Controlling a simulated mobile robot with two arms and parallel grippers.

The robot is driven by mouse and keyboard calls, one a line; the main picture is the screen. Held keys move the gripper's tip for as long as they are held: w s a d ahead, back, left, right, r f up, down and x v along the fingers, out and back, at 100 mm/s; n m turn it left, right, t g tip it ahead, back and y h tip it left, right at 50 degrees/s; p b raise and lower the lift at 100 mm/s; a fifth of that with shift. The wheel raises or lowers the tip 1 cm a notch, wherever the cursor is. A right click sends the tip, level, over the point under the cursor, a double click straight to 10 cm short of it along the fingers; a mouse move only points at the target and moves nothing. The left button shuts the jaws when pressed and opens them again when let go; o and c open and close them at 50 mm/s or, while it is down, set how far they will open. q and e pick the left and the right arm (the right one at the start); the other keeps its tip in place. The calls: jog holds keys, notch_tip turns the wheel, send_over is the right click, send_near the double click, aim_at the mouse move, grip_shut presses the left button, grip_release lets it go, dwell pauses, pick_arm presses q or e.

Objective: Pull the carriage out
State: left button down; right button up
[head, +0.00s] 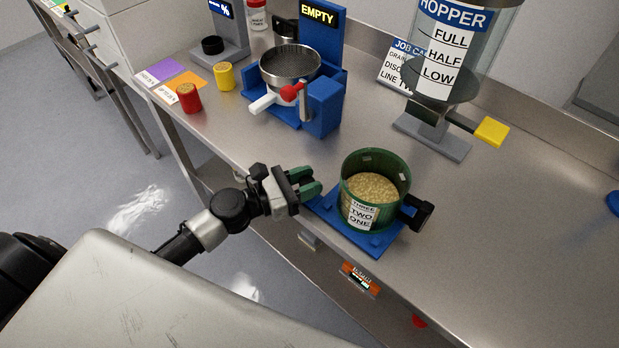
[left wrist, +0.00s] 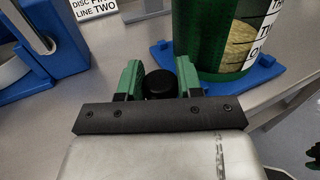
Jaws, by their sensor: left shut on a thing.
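A blue plate (head: 377,243), which looks like the carriage, lies at the front edge of the steel bench. On it stands a green round vessel (head: 350,168) holding pale grain, with a label reading THREE, TWO, ONE. The plate (left wrist: 262,64) and the vessel (left wrist: 197,45) also show at the right of the left wrist view. My left gripper (head: 308,182) is at the plate's left side. In the left wrist view its green fingers (left wrist: 160,80) are shut on a black round knob (left wrist: 161,85). How the knob joins the plate is hidden.
A black block (head: 417,212) juts out at the vessel's right. The hopper (head: 453,45) with a yellow tab (head: 492,131) stands behind. A blue stand (head: 325,105) with a sieve is at the back left.

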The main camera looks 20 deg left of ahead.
pick_arm(q)
jog(key=shift+s+f, duration=0.1)
jog(key=c, duration=1)
grip_release()
jog(key=shift+o, duration=1.1)
jog(key=shift+s+a, duration=0.1)
jog(key=shift+s, duration=0.05)
jog(key=shift+s+a, duration=0.1)
jog(key=b+v, duration=0.3)
jog(key=v, duration=0.7)
jog(key=shift+s+a, duration=0.2)
jog(key=shift+s, duration=0.05)
